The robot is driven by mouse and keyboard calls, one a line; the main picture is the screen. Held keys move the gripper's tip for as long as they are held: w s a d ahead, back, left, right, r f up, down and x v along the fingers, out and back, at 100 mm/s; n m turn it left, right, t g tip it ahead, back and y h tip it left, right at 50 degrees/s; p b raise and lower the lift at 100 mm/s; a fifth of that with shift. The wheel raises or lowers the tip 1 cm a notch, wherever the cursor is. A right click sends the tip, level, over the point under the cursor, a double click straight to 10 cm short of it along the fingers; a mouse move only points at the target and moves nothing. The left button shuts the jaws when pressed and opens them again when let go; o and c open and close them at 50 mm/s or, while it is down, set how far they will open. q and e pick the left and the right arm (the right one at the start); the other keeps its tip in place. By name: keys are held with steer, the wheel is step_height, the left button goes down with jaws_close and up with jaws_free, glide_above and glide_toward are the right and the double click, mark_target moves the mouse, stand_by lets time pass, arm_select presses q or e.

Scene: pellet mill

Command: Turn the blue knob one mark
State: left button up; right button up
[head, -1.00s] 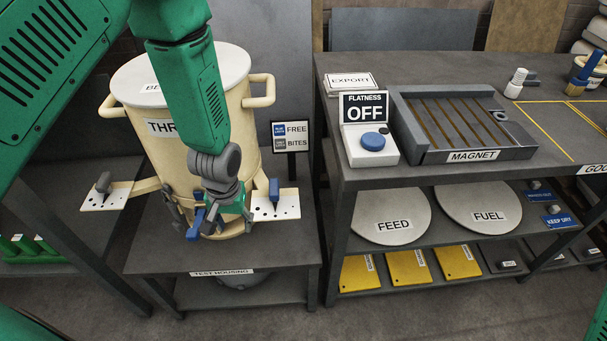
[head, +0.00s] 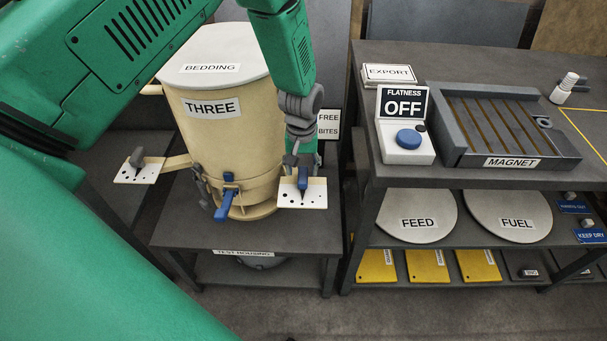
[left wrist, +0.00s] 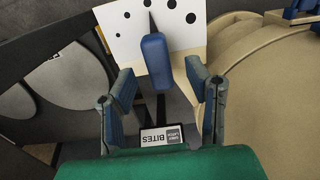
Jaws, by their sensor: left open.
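The blue knob (head: 303,182) is a pointer-shaped handle on a white plate (head: 316,197) with black dots of several sizes. The plate juts from the right side of the cream housing (head: 235,130), labelled THREE. My left gripper (head: 302,164) is at the knob from above and partly hides it. In the left wrist view, its two fingers (left wrist: 161,82) are open, with the blue knob (left wrist: 154,62) between and just beyond the tips. I see no finger clearly touching it. The knob's narrow tip points among the dots. My right gripper is out of view.
A matching plate with a grey knob (head: 137,158) juts from the housing's left side. A blue lever (head: 227,205) sits low on its front. A sign reading FREE and BITES (head: 328,125) stands behind.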

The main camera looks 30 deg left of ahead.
arm_select(q)
step_height(320, 180, down, 2)
steer(key=shift+a+f, duration=0.15)
steer(key=shift+f, duration=0.2)
steer(key=shift+d, duration=0.55)
steer(key=shift+c, duration=0.8)
steer(key=c, duration=0.7)
steer(key=shift+a, duration=0.1)
jaws_close()
steer(key=shift+a, duration=0.2)
